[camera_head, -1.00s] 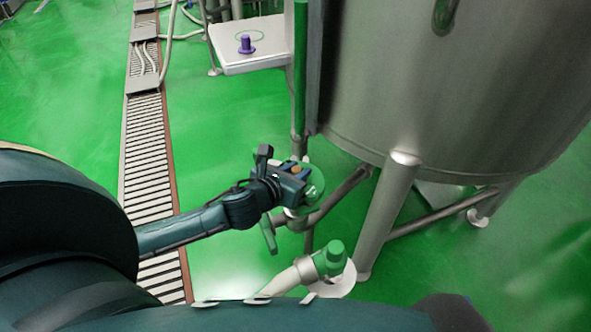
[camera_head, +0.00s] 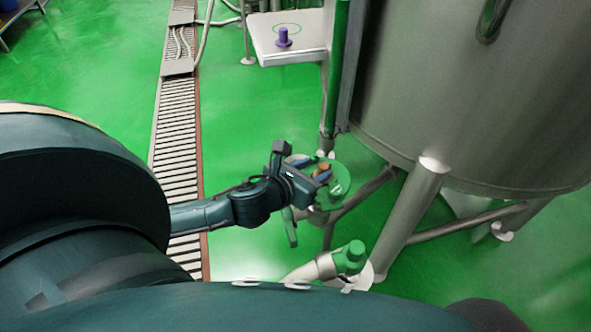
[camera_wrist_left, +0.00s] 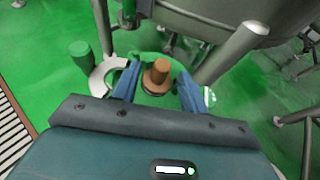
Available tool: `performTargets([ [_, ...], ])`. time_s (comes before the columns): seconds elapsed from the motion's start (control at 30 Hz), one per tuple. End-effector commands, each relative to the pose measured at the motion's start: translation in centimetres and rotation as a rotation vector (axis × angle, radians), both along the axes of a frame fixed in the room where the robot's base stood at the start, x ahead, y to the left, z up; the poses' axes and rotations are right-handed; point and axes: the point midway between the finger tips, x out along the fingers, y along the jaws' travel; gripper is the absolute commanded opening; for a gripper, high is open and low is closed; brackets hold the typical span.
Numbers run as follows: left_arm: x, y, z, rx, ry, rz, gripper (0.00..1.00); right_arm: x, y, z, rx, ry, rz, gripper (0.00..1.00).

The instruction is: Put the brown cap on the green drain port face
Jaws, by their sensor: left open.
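The brown cap (camera_head: 323,169) stands on the green drain port face (camera_head: 341,180), a round green disc beside the tank leg. In the left wrist view the brown cap (camera_wrist_left: 158,73) is upright between my fingers, with a gap on each side. My left gripper (camera_head: 309,170) is open around the cap and low over the disc; its blue fingers (camera_wrist_left: 157,80) also show in the wrist view. The arm and fingers hide part of the disc, and the cap's exact seating is hard to see. My right gripper is not in view.
A large steel tank (camera_head: 470,100) stands at the right on slanted legs (camera_head: 412,215). A pipe with a green cap (camera_head: 350,257) is in front of the port. A purple cap (camera_head: 283,37) stands on a white shelf (camera_head: 290,52) behind.

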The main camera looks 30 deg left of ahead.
Motion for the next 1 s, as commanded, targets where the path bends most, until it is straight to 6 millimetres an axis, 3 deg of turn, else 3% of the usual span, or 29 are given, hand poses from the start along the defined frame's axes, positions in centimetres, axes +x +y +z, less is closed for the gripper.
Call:
performTargets([
  [0.2,-4.5,0.3,2.0,0.0,0.002,-0.003,0.43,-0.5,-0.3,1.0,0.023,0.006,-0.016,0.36],
  [0.4,-6.6,0.5,2.9,-0.002,-0.002,-0.002,0.43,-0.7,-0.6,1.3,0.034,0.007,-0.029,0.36],
  [1.0,-7.2,0.6,3.2,-0.004,-0.005,-0.004,0.43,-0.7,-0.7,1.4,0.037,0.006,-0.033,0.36],
])
